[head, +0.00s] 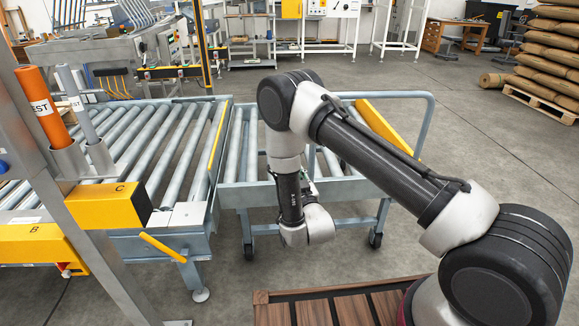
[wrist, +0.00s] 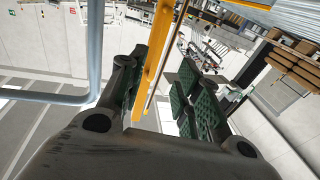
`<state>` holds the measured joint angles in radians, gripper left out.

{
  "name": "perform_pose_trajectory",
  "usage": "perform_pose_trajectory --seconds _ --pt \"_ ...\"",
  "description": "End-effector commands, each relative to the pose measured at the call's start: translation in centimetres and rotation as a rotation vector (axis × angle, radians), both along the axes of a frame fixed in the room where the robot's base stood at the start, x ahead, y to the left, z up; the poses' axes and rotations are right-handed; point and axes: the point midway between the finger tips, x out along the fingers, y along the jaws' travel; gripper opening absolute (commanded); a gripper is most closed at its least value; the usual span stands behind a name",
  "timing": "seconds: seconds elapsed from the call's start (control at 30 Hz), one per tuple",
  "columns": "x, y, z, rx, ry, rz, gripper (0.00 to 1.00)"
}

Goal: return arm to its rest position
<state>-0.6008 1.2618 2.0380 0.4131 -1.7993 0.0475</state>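My arm reaches over from the right in the head view and bends down in front of the roller cart (head: 415,98). The wrist end hangs beside the cart's near side, above the floor. My gripper's fingers cannot be made out in the head view. In the wrist view my gripper (wrist: 160,88) shows two dark fingers with green pads standing apart. I see nothing held between them; a yellow bar (wrist: 157,62) shows in the gap and looks to be behind the fingers.
A roller conveyor (head: 150,150) fills the left, with yellow boxes marked C (head: 108,205) and B (head: 38,246) and an orange tube (head: 43,107) near it. A brown slatted surface (head: 335,306) lies below my arm. Stacked sacks (head: 548,58) stand far right. Floor between is clear.

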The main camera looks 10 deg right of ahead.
Motion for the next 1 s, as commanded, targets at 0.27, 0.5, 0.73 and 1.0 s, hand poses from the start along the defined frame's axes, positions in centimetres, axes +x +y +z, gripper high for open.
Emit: perform_pose_trajectory --seconds 0.27,0.5,0.73,1.0 --pt "-0.7 -0.1 0.0 0.000 -0.001 0.000 0.33" --pt "-0.6 -0.2 -1.3 -0.013 0.052 -0.004 0.33" --pt "-4.4 -1.2 -13.6 -0.149 0.587 0.014 0.33" --pt "-12.9 -3.3 -12.1 -0.292 1.251 0.068 0.33"
